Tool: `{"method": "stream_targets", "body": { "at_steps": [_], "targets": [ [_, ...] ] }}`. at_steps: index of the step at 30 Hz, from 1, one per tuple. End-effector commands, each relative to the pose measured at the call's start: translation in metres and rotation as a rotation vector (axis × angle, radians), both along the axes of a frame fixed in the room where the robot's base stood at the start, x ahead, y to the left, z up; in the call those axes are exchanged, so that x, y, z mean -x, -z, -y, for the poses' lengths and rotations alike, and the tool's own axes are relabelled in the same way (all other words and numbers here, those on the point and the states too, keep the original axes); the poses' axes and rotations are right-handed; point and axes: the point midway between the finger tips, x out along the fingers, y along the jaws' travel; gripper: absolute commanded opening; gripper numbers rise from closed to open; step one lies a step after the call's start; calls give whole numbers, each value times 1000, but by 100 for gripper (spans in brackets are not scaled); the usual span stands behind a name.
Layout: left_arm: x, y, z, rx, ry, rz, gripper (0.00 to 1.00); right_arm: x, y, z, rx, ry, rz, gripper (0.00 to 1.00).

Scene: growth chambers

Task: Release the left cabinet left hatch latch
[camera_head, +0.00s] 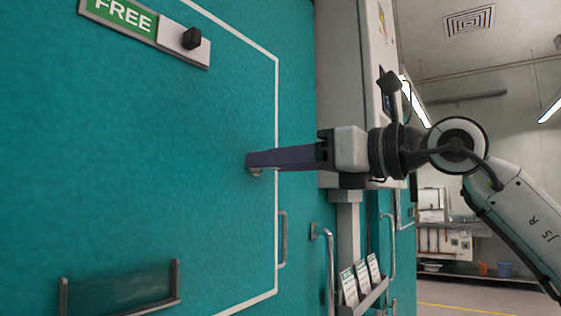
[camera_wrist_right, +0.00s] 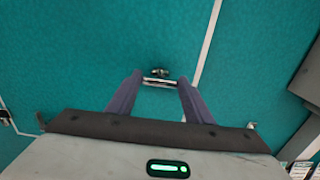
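The teal cabinet front (camera_head: 130,130) fills the left of the head view, with a hatch outlined in white. My right gripper (camera_head: 252,162) reaches in from the right, its purple fingers at the hatch surface just inside the outline's right edge. A small metal latch (camera_head: 256,172) shows at the fingertips, mostly hidden by them. In the right wrist view the latch (camera_wrist_right: 160,81) lies between the tips of the spread fingers (camera_wrist_right: 159,82). Its bar spans nearly the whole gap; whether the fingers touch it I cannot tell. My left gripper is not in view.
A green FREE sign (camera_head: 122,14) with a black knob (camera_head: 192,39) is at the upper left. A metal handle (camera_head: 283,238) stands below the gripper. A dark bracketed holder (camera_head: 120,290) is at lower left. Cards in a rack (camera_head: 362,280) and open floor lie to the right.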

Motion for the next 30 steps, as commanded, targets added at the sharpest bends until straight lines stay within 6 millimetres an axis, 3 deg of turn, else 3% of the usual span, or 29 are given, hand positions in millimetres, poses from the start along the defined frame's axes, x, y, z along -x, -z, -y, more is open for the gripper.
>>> {"method": "stream_targets", "body": {
  "at_steps": [14, 30],
  "targets": [
    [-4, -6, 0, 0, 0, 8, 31, 1, -1, -1, 71, -1, 97, 24],
    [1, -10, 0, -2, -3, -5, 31, 2, 0, -1, 355, -1, 486, 24]
  ]
}}
